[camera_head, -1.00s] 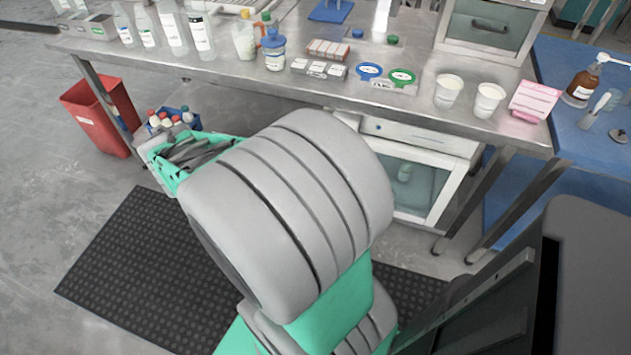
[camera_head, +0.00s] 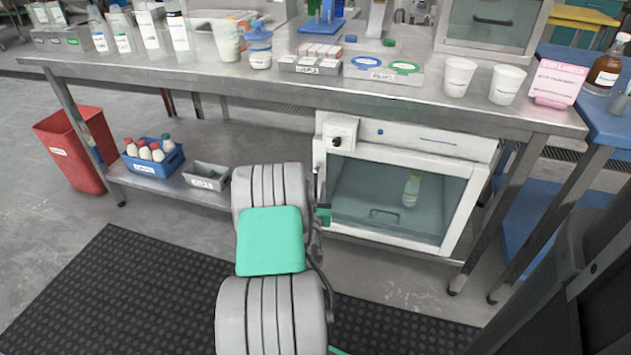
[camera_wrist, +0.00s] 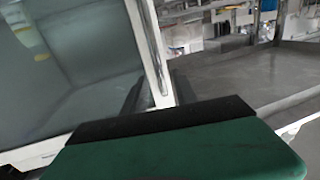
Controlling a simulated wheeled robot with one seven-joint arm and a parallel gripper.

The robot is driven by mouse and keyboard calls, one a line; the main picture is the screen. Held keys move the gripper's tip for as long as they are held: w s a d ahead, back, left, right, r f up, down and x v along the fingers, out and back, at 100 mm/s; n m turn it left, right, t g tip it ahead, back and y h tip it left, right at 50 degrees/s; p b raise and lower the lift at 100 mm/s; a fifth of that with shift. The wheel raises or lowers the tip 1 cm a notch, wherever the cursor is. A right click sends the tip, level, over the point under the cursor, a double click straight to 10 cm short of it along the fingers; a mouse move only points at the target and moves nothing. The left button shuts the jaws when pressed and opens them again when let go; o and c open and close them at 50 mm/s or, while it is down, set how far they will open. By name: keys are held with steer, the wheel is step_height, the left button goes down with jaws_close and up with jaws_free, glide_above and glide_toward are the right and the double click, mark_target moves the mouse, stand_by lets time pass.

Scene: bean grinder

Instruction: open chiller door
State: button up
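The chiller (camera_head: 400,190) is a white box under the steel table, with a glass door (camera_head: 350,195) in a white frame. The door looks shut. A grey handle (camera_head: 388,214) shows low on the glass, and a bottle (camera_head: 411,189) stands behind it. My gripper (camera_head: 322,214) is mostly hidden behind my arm; a small green and black part shows at the door's left edge. In the wrist view, a green and black part of my gripper (camera_wrist: 175,125) is close to a white frame edge (camera_wrist: 147,45) beside glass. Contact and finger opening cannot be told.
The steel tabletop (camera_head: 400,98) above holds cups, bottles and trays. Left of the chiller, the lower shelf (camera_head: 200,145) bears a blue crate (camera_head: 152,158) of bottles and a grey bin (camera_head: 207,176). Table legs stand to the right. A black mat (camera_head: 120,290) covers the floor in front.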

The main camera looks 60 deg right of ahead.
mark_target(316, 182)
steer(key=shift+p+x, duration=0.35)
steer(key=shift+x, duration=1.45)
jaws_close()
